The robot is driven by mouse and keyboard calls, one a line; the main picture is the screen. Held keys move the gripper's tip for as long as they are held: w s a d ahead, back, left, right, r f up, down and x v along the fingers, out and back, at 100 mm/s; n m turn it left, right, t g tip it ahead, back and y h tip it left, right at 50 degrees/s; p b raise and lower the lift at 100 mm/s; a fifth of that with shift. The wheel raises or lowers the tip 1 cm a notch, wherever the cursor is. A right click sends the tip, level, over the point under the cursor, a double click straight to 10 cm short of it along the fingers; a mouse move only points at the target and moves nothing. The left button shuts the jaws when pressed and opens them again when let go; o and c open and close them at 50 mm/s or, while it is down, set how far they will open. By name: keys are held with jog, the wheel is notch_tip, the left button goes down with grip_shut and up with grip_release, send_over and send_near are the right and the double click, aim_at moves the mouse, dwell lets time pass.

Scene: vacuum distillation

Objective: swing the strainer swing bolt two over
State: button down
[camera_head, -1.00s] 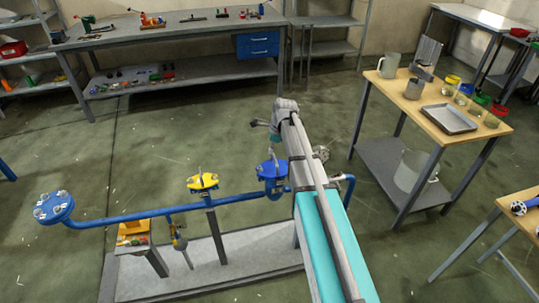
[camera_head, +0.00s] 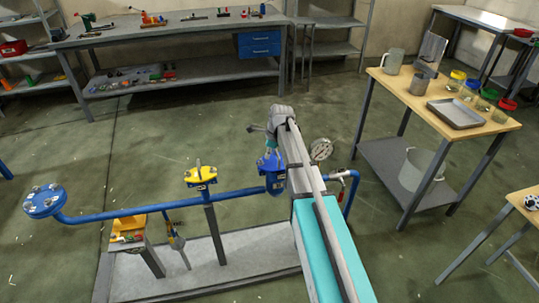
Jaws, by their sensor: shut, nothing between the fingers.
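The blue strainer (camera_head: 273,182) stands on the blue pipe run, just left of my forearm. Its swing bolts are too small to tell apart, and I cannot tell which one is bolt two or how it lies. My gripper (camera_head: 270,154) points down at the top of the strainer, under my grey and teal wrist. It is shut and empty. Its fingertips are small and dark against the lid, and I cannot tell whether they touch a bolt. My arm hides the strainer's right side.
A yellow-topped fitting (camera_head: 200,174) and a blue flange with bolts (camera_head: 45,201) sit along the pipe to the left. A pressure gauge (camera_head: 321,150) stands just right of my arm. A wooden-topped table (camera_head: 392,82) with jars stands at right.

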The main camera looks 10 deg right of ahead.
aim_at(261, 165)
jog(key=shift+b+x, duration=0.85)
jog(key=shift+x, duration=0.35)
jog(key=shift+d, duration=0.1)
